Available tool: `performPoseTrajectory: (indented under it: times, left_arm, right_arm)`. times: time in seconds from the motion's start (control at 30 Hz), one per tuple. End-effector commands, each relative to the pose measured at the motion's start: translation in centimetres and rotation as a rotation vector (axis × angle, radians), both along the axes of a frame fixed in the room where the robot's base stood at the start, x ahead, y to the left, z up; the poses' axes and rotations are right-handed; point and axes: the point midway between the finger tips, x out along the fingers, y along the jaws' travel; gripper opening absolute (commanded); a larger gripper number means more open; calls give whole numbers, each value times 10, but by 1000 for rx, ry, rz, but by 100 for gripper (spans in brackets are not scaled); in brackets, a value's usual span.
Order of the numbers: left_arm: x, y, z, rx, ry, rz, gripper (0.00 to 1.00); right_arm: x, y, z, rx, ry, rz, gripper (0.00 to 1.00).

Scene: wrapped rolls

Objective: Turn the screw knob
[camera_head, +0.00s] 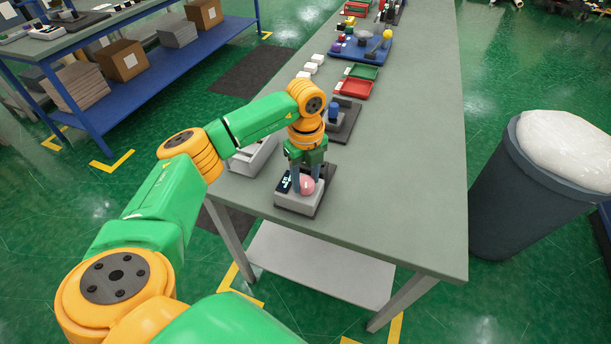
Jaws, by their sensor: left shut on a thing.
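A pink round knob (307,186) sits on a light grey box-shaped device (293,202) with a small dark display, near the front left edge of the table. My left gripper (306,178) reaches down from above with its fingers on either side of the pink knob and is shut on it. The gripper and wrist cover part of the device's back. A second dark device with a blue knob (334,110) stands just behind my left wrist, untouched. My right gripper is not in view.
The long grey table (415,185) is clear on its right side. A grey tray (254,158) lies left of my wrist. Red (353,88) and green trays and a blue tray with small items stand farther back. A large bin (530,190) stands right of the table.

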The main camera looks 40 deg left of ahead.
Motion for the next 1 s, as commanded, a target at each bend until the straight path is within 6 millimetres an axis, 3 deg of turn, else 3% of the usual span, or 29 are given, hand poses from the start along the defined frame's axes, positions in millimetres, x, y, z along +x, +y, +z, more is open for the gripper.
performPoseTrajectory:
  times: [0.6, 0.63, 0.7, 0.73, 1.0]
  left_arm:
    - [-1, -1, -1, -3, 4, 34, 0]
    - [-1, -1, -1, -2, 5, 34, 54]
    - [-1, -1, -1, -2, 4, 34, 73]
    - [-1, -1, -1, -2, 4, 34, 79]
    - [0, 0, 0, -1, 1, 35, 79]
  right_arm:
    - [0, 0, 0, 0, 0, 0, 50]
    - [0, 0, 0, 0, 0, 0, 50]
    - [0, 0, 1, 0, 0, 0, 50]
    - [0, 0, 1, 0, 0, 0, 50]
    - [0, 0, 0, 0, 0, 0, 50]
